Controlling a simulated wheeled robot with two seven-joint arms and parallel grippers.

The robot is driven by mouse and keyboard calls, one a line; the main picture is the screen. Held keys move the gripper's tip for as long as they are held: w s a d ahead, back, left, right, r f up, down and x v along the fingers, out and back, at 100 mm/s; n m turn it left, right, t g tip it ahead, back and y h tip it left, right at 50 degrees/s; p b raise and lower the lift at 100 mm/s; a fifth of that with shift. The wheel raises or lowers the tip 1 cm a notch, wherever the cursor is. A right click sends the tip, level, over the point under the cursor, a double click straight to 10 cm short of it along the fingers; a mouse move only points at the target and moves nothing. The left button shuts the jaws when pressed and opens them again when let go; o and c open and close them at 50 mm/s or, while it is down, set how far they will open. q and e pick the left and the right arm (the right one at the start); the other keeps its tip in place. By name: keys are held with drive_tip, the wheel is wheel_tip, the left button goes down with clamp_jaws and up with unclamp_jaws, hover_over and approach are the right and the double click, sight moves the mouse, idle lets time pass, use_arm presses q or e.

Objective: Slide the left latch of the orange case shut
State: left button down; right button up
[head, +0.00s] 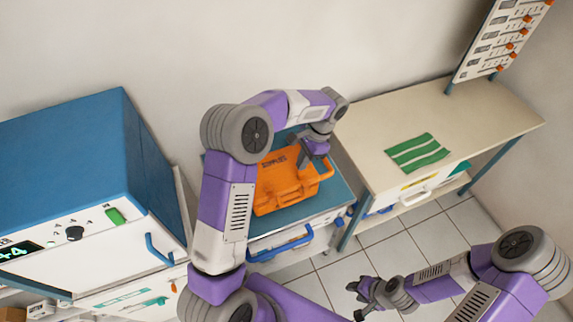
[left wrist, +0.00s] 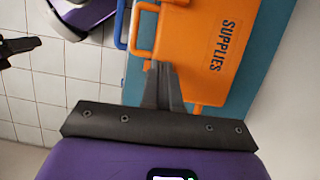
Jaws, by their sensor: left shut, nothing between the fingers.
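The orange case (head: 285,190) lies closed on the blue top of a cart, its SUPPLIES label showing on the lid; it also fills the upper middle of the left wrist view (left wrist: 205,45). Its handle (left wrist: 133,32) sticks out from the front edge. My left gripper (head: 306,158) is over the case. In the left wrist view its fingers (left wrist: 158,68) are together and empty, with the tips at the case's front edge near one end of the handle. Contact and the left latch's position are unclear behind the fingers. My right gripper (head: 358,291) is empty and open above the floor.
The cart's blue top (head: 335,193) has a narrow free strip around the case, and a blue handle (head: 280,244) on its front. A blue-and-white cabinet (head: 85,165) stands at left. A beige table (head: 450,125) with a green striped cloth (head: 417,152) is at right.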

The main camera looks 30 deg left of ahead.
sight(268, 187)
use_arm(q)
drive_tip(key=shift+y, duration=0.3)
drive_tip(key=x, duration=0.2)
drive_tip(key=a+b+x, duration=0.1)
drive_tip(key=x, duration=0.4)
drive_tip(key=shift+a+f, duration=0.2)
drive_tip(key=shift+a, duration=0.2)
drive_tip(key=shift+s+a+r, duration=0.15)
drive_tip(key=shift+s+a, duration=0.4)
drive_tip(key=shift+s, duration=0.05)
drive_tip(key=shift+s+a+r, duration=0.15)
drive_tip(key=shift+s+a, duration=0.35)
drive_tip(key=shift+s, duration=0.15)
drive_tip(key=shift+s+a, duration=0.15)
drive_tip(key=shift+s, duration=0.05)
use_arm(e)
drive_tip(key=shift+w+f, duration=0.45)
drive_tip(key=shift+f, duration=0.05)
